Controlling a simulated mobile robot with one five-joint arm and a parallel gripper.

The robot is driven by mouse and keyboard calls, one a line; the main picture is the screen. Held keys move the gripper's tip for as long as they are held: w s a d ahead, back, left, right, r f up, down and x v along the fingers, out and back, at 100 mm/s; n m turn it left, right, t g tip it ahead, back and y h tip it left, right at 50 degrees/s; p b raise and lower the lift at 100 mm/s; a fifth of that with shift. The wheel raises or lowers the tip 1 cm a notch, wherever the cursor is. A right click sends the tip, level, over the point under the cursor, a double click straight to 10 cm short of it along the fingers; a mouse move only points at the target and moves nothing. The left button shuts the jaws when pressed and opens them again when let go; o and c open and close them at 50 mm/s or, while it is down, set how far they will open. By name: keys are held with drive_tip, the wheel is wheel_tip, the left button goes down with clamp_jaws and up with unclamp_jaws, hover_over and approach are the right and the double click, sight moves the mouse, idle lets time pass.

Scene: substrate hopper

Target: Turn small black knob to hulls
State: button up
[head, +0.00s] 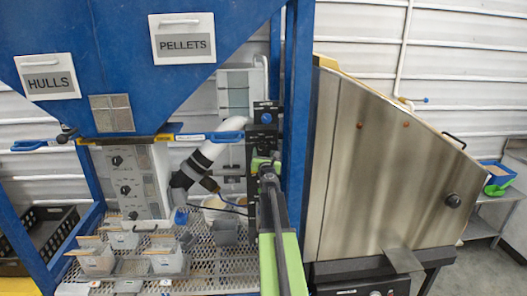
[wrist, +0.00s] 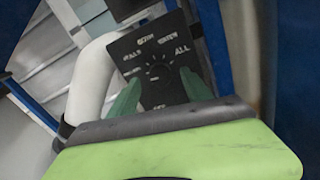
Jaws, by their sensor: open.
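The small black knob (wrist: 157,71) sits in the middle of a black dial panel (wrist: 145,57) in the wrist view, with white marks around it. The label at the panel's left looks like HULLS, though blurred; ALL is at the right and a label like OFF is below. I cannot tell which mark the knob points to. My gripper (wrist: 162,77) is open, its two green fingers on either side of the knob. I cannot tell whether they touch it. In the head view my gripper (head: 265,163) hides the knob, in front of a black post.
A blue hopper (head: 190,75) with HULLS and PELLETS signs hangs at the left. A grey control box (head: 137,180) with black knobs stands below it. A white pipe (head: 212,150) runs close left of my gripper. A blue upright (head: 297,130) and steel cabinet (head: 375,165) are right.

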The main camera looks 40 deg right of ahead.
sight(263, 150)
drive_tip(key=x, duration=0.3)
drive_tip(key=shift+w+d, duration=0.15)
